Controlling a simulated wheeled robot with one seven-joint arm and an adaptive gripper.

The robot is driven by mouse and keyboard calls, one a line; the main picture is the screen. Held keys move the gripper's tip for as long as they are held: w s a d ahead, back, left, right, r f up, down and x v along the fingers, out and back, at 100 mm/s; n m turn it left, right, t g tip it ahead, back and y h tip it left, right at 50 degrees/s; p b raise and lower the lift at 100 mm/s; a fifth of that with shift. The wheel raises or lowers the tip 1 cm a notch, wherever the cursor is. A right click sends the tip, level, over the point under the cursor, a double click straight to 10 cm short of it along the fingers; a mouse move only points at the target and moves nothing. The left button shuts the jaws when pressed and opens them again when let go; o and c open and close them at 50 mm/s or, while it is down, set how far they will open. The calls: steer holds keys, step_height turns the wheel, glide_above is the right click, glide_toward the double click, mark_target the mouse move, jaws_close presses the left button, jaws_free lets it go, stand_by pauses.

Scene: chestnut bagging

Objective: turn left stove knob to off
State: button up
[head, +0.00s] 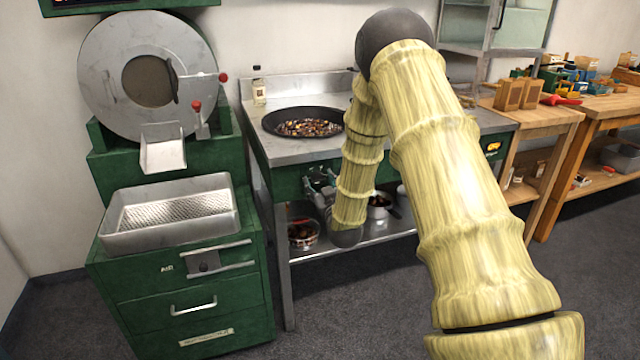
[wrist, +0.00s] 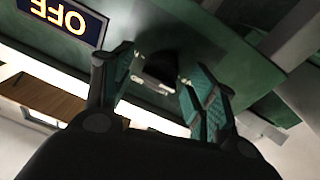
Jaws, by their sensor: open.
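A dark stove knob (wrist: 162,66) sits on the green front panel of the stove in the wrist view. My gripper (wrist: 158,74) has its two teal-padded fingers spread on either side of the knob, with gaps visible between pads and knob. Whether a pad touches it I cannot tell. In the head view my gripper (head: 320,184) is at the stove's green front panel (head: 289,185), below the left part of the top. The knob is hidden there by gripper and arm.
A dark pan (head: 275,125) of chestnuts stands on the stove top, with a small bottle (head: 259,92) behind. A lower shelf holds a bowl of chestnuts (head: 303,233) and a pot (head: 377,207). A green roaster with a metal tray (head: 170,237) stands left. Wooden workbenches (head: 560,115) stand right.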

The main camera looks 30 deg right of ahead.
steer(key=v, duration=1.1)
steer(key=shift+s, duration=0.3)
steer(key=shift+a+f, duration=0.1)
steer(key=shift+a, duration=0.05)
steer(key=s+a+f+g+y, duration=0.1)
steer(key=s+a+f+g, duration=0.3)
steer(key=f, duration=0.5)
steer(key=s+a+f+g+y, duration=0.2)
steer(key=s+a+f, duration=0.4)
steer(key=f, duration=0.3)
steer(key=s+a+f+g+y, duration=0.1)
steer(key=s+a+f+g, duration=0.35)
steer(key=f, duration=0.45)
steer(key=s+a+f+g, duration=0.1)
steer(key=s+a+f, duration=0.2)
steer(key=s, duration=0.3)
steer(key=s+a+f+g, duration=0.2)
steer(key=s+f, duration=0.2)
steer(key=s, duration=0.2)
steer(key=s+a+f+g+y, duration=0.1)
steer(key=s+a+f+g, duration=0.15)
steer(key=s, duration=0.45)
steer(key=s+a+f+g, duration=0.1)
steer(key=s+a+g, duration=0.15)
steer(key=s, duration=0.55)
step_height(320, 180, up, 19)
steer(key=p, duration=1.9)
steer(key=shift+a, duration=0.25)
